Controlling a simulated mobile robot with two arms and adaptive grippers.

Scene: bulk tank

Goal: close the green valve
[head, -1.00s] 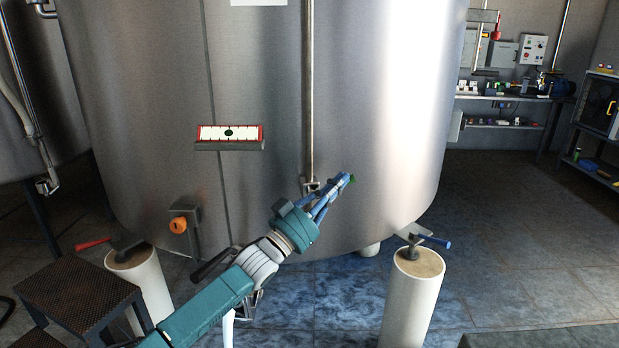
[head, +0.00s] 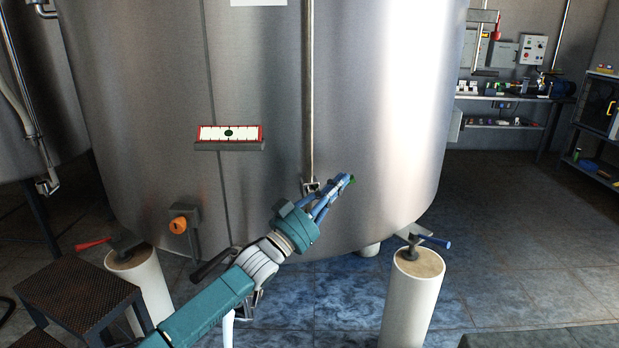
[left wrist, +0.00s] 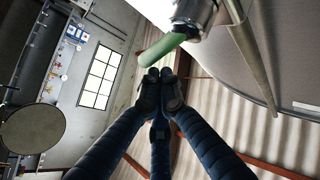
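The green valve handle (head: 352,180) shows only as a small green bit at my left fingertips, in front of the big steel tank. In the left wrist view the handle (left wrist: 163,48) is a pale green bar slanting down-left from a metal fitting (left wrist: 193,14). My left gripper (head: 345,183) has blue fingers reaching up-right. In the left wrist view its dark fingertips (left wrist: 161,84) are drawn together just below the handle's free end. I see nothing between them, and cannot tell whether they touch the handle. My right gripper is out of view.
The steel tank (head: 390,100) fills the middle. A red-handled valve (head: 95,243) and a blue-handled valve (head: 432,239) sit by white posts. An orange knob (head: 178,225) is on the tank front. A dark step (head: 75,290) stands lower left. Floor at right is open.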

